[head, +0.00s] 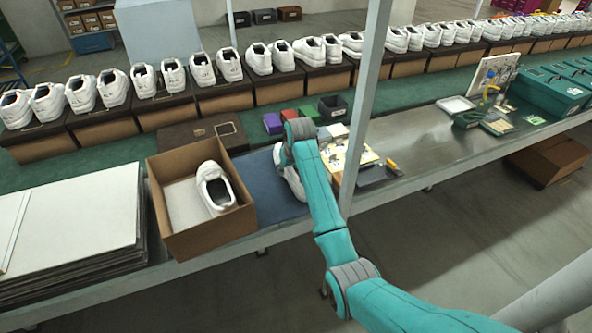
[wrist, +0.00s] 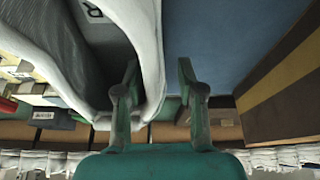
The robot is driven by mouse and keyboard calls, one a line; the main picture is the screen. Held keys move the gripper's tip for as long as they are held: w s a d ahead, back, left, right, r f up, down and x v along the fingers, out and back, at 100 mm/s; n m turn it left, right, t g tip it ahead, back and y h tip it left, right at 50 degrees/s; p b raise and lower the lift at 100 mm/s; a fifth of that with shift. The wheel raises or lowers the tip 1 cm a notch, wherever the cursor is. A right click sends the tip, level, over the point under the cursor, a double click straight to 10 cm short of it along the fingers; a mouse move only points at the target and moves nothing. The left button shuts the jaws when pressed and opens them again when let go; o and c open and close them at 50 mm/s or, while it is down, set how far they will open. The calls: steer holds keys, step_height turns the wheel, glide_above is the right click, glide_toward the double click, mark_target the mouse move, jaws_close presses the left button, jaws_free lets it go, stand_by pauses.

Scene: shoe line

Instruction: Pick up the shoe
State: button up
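A white shoe (head: 291,178) lies on the blue mat (head: 252,183), largely hidden behind my arm in the head view. In the wrist view the shoe (wrist: 149,50) fills the upper left, with its dark lining visible. My gripper (wrist: 158,75) is open over the collar, one finger on the lining side and the other outside, above the mat. A gap shows between the collar and the outer finger. In the head view my arm hides the fingers. Another white shoe (head: 215,188) lies in the open cardboard box (head: 212,240) to the left.
A grey post (head: 365,100) stands just right of my arm. Small coloured boxes (head: 272,123) sit behind the mat. A row of white shoes on boxes (head: 225,95) runs along the back. Flat white sheets (head: 75,215) are stacked at left.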

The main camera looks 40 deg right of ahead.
steer(key=shift+w+f, duration=0.2)
steer(key=shift+f, duration=0.25)
jaws_close()
steer(key=shift+r, duration=0.1)
step_height(320, 180, up, 9)
steer(key=shift+d+f, duration=0.1)
steer(key=shift+f, duration=0.05)
steer(key=shift+r, duration=0.6)
